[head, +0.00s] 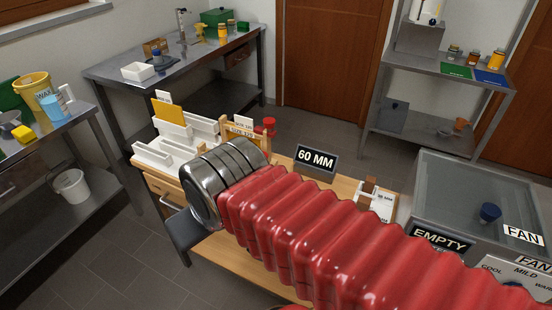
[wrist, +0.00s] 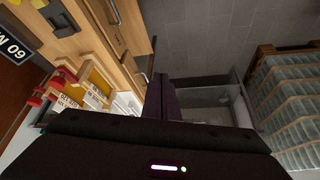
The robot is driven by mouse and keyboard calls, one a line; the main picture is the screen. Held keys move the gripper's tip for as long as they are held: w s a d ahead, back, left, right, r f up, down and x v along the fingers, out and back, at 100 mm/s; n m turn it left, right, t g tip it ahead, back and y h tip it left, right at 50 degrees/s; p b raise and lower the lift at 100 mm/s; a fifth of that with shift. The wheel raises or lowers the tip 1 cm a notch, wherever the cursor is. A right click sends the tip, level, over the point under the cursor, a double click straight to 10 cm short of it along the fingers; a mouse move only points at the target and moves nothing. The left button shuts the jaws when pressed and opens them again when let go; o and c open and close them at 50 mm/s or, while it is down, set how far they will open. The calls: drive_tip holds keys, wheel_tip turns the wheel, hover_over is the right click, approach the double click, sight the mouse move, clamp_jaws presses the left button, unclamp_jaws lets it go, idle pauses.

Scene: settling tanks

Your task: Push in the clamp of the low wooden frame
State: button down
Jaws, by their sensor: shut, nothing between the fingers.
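A wooden frame (head: 232,132) with white labels stands on the wooden bench, partly hidden behind my arm in the head view. Red clamp parts (head: 267,126) show at its right side. The wrist view shows wooden frame pieces (wrist: 101,77) with labels at left, and red clamp ends (wrist: 36,101) at the far left edge. I cannot tell from these views how far the clamp is in. My gripper (wrist: 166,78) is shut and empty, right of the frame pieces in the wrist view and apart from the red ends. The head view hides it behind my arm.
White trays (head: 158,153) sit left of the frame. A 60 MM sign (head: 316,159) stands at right, with a glass-topped box (head: 470,190) marked EMPTY and FAN beyond. A steel bench (head: 110,70) stands behind. Grey floor (head: 330,128) is open behind the bench.

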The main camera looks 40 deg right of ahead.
drive_tip(key=w+d+m+g+y, duration=0.1)
drive_tip(key=w+d+m, duration=0.25)
drive_tip(key=d, duration=0.45)
drive_tip(key=w+d+m, duration=0.3)
drive_tip(key=d+m, duration=0.1)
drive_tip(key=d, duration=0.4)
drive_tip(key=s+d+r+m+t+h, duration=0.1)
drive_tip(key=s+d, duration=0.2)
drive_tip(key=d, duration=0.3)
drive_tip(key=s+d+m+t, duration=0.1)
drive_tip(key=s+d+t, duration=0.1)
drive_tip(key=d, duration=0.5)
drive_tip(key=shift+s+d+r+h, duration=0.25)
drive_tip(key=shift+s+r+h, duration=0.15)
drive_tip(key=shift+s, duration=0.35)
drive_tip(key=shift+f+m, duration=0.1)
drive_tip(key=shift+m, duration=0.15)
drive_tip(key=w+a+f, duration=0.1)
drive_tip(key=w+f, duration=0.6)
drive_tip(key=w, duration=0.2)
drive_tip(key=shift+w+a, duration=0.25)
drive_tip(key=shift+w, duration=0.1)
